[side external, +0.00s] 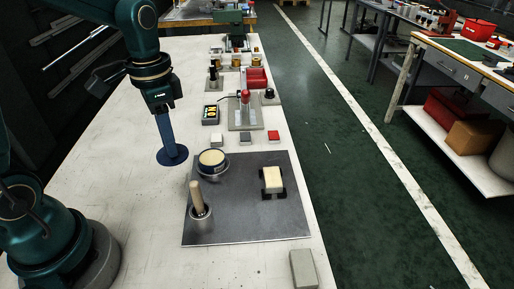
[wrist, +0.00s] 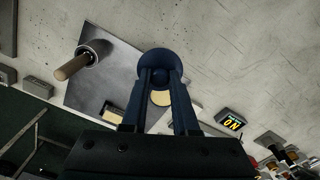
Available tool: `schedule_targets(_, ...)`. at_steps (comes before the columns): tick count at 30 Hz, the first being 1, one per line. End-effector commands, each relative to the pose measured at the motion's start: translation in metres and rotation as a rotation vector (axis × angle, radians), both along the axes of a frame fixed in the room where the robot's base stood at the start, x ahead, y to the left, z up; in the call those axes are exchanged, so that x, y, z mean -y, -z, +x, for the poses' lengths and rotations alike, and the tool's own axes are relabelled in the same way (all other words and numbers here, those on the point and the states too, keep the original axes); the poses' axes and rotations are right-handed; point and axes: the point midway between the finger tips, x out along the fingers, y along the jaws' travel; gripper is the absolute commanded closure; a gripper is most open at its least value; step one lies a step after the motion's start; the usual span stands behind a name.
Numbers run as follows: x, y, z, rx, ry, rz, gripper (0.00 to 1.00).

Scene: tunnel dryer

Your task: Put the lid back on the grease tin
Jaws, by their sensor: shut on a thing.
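The grease tin (side external: 211,161) is a round, dark-walled, open tin with cream grease in it. It stands near the far left corner of the grey metal sheet. In the wrist view its cream top (wrist: 160,98) shows partly between my fingers. The lid (side external: 172,158) is a flat blue disc, left of the tin in the side view and apart from it. My gripper (side external: 168,143) points down and is shut on the middle of the lid; the same grip shows in the wrist view (wrist: 160,76). How high the lid hangs is hard to tell.
On the metal sheet (side external: 245,225) stand a metal cup (side external: 201,227) with a wooden handle (side external: 196,196) and a cream block on a dark base (side external: 272,180). Small blocks and a display box (side external: 210,115) lie beyond. The bench left of the sheet is bare.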

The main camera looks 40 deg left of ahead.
Motion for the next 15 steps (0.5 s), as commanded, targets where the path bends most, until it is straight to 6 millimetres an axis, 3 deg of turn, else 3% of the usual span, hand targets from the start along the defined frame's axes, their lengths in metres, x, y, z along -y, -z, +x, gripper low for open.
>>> schedule_targets(3,-0.019,-0.012,-0.006,0.004,-0.007,0.001,1.00)
schedule_targets(10,-0.036,-0.023,-0.013,-0.002,-0.018,-0.001,1.00)
schedule_targets(15,-0.041,-0.035,0.007,0.025,-0.078,0.007,1.00)
